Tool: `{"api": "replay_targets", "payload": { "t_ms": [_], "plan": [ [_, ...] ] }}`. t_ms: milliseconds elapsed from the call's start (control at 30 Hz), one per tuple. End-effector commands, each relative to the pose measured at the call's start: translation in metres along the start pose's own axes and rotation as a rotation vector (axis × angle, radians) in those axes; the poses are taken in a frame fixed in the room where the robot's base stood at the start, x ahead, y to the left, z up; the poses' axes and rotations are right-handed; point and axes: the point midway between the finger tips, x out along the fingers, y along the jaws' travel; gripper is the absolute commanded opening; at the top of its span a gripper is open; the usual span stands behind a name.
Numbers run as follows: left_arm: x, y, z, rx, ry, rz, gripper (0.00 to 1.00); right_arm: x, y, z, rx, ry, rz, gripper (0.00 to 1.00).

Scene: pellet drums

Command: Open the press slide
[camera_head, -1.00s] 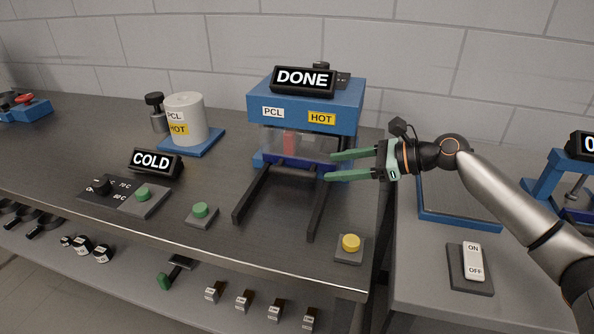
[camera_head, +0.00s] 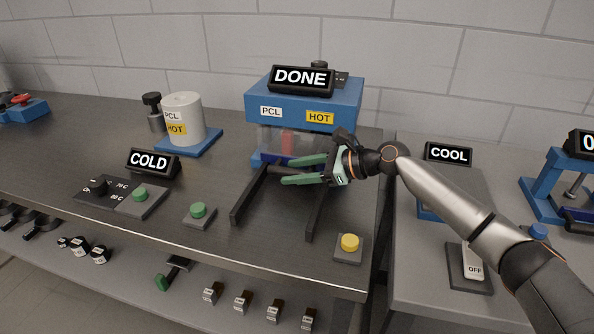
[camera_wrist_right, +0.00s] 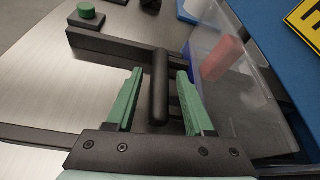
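The blue press (camera_head: 300,100) stands at the back of the dark table, with a DONE display (camera_head: 302,79) on top and PCL and HOT labels. Below is a clear guard with a red piece (camera_head: 287,142) behind it. Two dark rails (camera_head: 248,196) run forward from it. The slide's black handle bar (camera_wrist_right: 160,88) shows in the right wrist view, between the two green fingers of my right gripper (camera_wrist_right: 157,92). The right gripper (camera_head: 284,171) is open, with a gap on each side of the bar. In the head view it mostly hides the handle. My left gripper is out of view.
A yellow button (camera_head: 349,243) and a green button (camera_head: 198,210) sit at the table's front. A white PCL HOT drum (camera_head: 182,118) stands left on a blue base. A COOL display (camera_head: 448,153) and a rocker switch (camera_head: 473,264) are on the right table.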

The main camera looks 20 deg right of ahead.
Motion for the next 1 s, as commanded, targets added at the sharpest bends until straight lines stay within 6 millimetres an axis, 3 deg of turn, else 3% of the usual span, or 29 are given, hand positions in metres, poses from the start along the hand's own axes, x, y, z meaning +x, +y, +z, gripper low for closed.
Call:
{"api": "replay_targets", "payload": {
  "t_ms": [67,433,1000],
  "plan": [
    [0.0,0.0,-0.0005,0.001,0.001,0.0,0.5,-0.0002,0.0,-0.0001,0.0,0.0,0.0,0.42],
    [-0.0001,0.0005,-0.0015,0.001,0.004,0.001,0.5,-0.0004,0.0,-0.0002,0.0,0.0,0.0,0.01],
    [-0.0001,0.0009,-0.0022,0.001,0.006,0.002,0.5,-0.0005,0.0,-0.0003,0.0,0.0,0.0,0.0]
  ]
}}
